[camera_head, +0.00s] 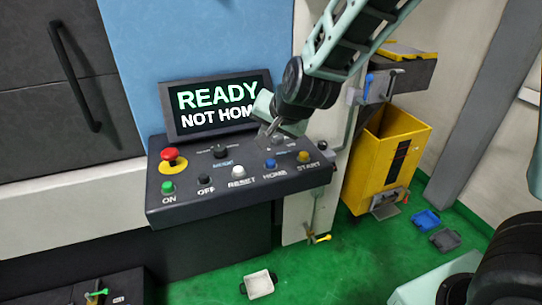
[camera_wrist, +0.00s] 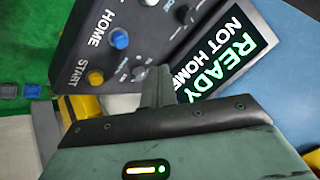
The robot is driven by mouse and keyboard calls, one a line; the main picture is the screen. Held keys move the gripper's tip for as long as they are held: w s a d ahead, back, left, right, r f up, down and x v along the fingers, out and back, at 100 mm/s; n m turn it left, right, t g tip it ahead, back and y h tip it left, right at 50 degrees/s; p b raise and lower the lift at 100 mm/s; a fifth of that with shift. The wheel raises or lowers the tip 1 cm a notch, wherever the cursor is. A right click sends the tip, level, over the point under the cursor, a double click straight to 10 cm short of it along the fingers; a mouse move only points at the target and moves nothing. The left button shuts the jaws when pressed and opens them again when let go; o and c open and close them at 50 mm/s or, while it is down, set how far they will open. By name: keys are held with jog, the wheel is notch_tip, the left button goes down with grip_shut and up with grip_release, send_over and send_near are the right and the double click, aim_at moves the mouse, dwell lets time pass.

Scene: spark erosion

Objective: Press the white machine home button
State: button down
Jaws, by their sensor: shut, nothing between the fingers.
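The control panel (camera_head: 220,199) carries a row of buttons. The button labelled HOME (camera_head: 270,164) is blue; it also shows in the wrist view (camera_wrist: 119,39). The white button (camera_head: 238,172) is labelled RESET and shows partly at the top edge of the wrist view (camera_wrist: 150,2). My gripper (camera_head: 268,133) is shut and empty, above the back of the panel near the screen. It points down at a tilt, apart from the HOME button; its fingers show in the wrist view (camera_wrist: 157,78). The screen (camera_head: 216,104) reads READY, NOT HOME, its end partly hidden by my gripper.
A red emergency button (camera_head: 170,155), green ON button (camera_head: 168,187), black OFF button (camera_head: 204,180) and yellow START button (camera_head: 303,157) share the panel. Small knobs sit behind the row. A yellow bin (camera_head: 375,165) stands at right. A white tray (camera_head: 259,284) lies on the green floor.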

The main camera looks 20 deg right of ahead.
aim_at(272, 164)
jog(key=shift+w+d+r+m+t+h, duration=0.2)
jog(key=shift+w+d+m+t, duration=0.1)
jog(key=shift+w+d, duration=0.3)
jog(key=shift+w+d+r+m+t+h, duration=0.2)
jog(key=shift+w+d+m, duration=0.1)
jog(key=shift+w+d, duration=0.25)
jog(key=shift+f, duration=0.2)
notch_tip(272, 164, down, 9)
jog(key=b, duration=0.8)
jog(key=shift+r, duration=0.2)
jog(key=shift+f, duration=0.1)
dwell(0.7)
jog(key=shift+f+b, duration=0.3)
jog(key=shift+b, duration=0.1)
